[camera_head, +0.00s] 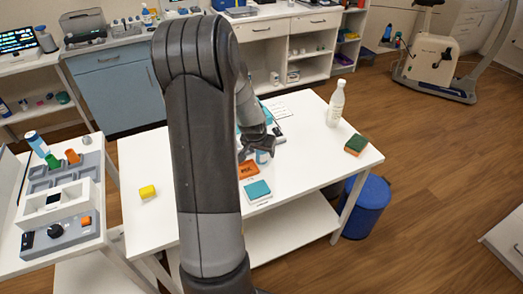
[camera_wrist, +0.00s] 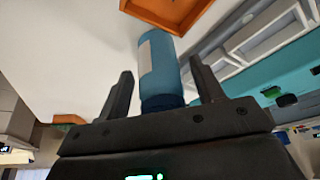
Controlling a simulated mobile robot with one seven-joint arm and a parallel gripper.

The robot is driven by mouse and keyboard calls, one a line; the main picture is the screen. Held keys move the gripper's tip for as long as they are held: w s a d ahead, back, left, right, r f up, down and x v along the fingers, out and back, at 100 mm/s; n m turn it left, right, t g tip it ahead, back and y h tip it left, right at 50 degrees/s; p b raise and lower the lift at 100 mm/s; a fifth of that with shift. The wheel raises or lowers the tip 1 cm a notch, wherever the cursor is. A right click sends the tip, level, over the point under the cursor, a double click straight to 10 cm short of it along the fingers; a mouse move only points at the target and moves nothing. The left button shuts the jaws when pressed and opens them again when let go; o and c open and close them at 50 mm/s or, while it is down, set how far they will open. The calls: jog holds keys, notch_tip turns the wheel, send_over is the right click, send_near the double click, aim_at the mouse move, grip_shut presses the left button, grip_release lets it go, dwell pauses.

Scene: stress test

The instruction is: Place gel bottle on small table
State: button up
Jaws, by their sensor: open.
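My gripper (camera_head: 262,140) is low over the middle white table (camera_head: 150,215), partly behind my own arm in the head view. In the wrist view my gripper (camera_wrist: 162,68) is open, one finger on each side of a blue bottle with a pale label (camera_wrist: 158,68), which looks like the gel bottle. Gaps show between the bottle and both fingers. In the head view a small bluish-white shape (camera_head: 263,157) sits just under the gripper, mostly hidden. I cannot tell for certain which table is the small table.
The table's front left is mostly clear.

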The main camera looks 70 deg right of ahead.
jog(key=shift+r, duration=0.15)
jog(key=v, duration=1.2)
jog(key=w+a+r+n+t, duration=0.2)
jog(key=w+a+r+n, duration=0.3)
jog(key=w+a, duration=0.7)
jog(key=w+a+r+n+t+y, duration=0.1)
jog(key=a+r+n, duration=0.1)
jog(key=a, duration=0.6)
jog(key=w+a+r+n+t+y, duration=0.1)
jog(key=w+a+r+n, duration=0.1)
jog(key=a, duration=0.7)
jog(key=w+a+r+n+t+y, duration=0.1)
jog(key=a+r+n, duration=0.3)
jog(key=a, duration=0.5)
jog(key=shift+w+a+r, duration=0.15)
jog(key=shift+w+r, duration=0.15)
jog(key=shift+r, duration=0.1)
jog(key=shift+o, duration=0.3)
jog(key=s+a+r+n+y, duration=0.1)
jog(key=s+a+n, duration=0.4)
jog(key=a, duration=0.6)
jog(key=shift+s+a+t, duration=0.15)
jog(key=shift+s+t, duration=0.15)
jog(key=shift+s, duration=0.05)
